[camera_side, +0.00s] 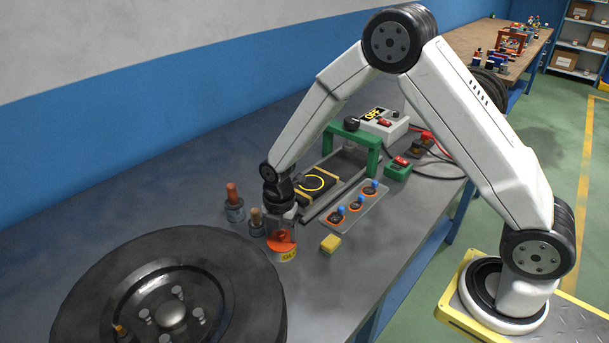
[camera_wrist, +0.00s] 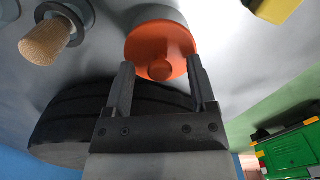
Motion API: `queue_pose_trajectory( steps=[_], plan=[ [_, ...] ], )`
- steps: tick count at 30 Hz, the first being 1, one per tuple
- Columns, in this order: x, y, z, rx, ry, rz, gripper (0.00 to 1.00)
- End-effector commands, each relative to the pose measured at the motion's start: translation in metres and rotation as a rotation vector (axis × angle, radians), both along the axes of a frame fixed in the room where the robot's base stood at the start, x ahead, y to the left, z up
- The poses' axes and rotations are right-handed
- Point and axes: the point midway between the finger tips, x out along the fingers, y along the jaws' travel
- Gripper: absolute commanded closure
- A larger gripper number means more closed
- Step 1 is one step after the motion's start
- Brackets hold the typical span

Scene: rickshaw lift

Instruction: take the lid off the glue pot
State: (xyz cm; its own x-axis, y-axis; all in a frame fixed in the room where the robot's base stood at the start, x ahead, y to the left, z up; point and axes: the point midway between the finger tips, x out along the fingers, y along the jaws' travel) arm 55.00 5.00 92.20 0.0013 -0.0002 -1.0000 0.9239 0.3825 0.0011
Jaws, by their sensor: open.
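The glue pot (camera_side: 286,257) stands on the grey bench near the tyre, with a yellow and orange label low on its side. Its round orange lid (camera_wrist: 160,38) is on top, with a small knob (camera_wrist: 160,69) in its middle. The lid also shows in the side view (camera_side: 281,237). My gripper (camera_wrist: 161,68) is open, pointing down over the pot. In the wrist view its two fingers lie either side of the knob, with gaps showing. Whether the fingers touch the lid, I cannot tell. The pot's body is mostly hidden below the lid in the wrist view.
A big black tyre (camera_side: 110,285) lies close at the front left. Two small stoppered pots (camera_side: 235,212) (camera_side: 256,228) stand just left of the glue pot. A yellow block (camera_side: 330,244) and a tray with blue-knobbed parts (camera_side: 345,222) are to its right. A green frame (camera_side: 373,155) stands behind.

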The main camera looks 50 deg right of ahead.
Motion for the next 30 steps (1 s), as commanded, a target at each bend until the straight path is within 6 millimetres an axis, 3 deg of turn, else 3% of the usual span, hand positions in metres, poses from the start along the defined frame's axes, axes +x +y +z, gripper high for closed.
queue_pose_trajectory(
  steps=[3, 10, 30],
  plan=[
    [0.000, 0.000, 0.000, 0.000, 0.000, 0.000, 0.28],
    [0.000, 0.000, 0.000, 0.000, 0.000, 0.000, 1.00],
    [0.000, 0.000, 0.011, 0.000, 0.000, 0.000, 1.00]
  ],
)
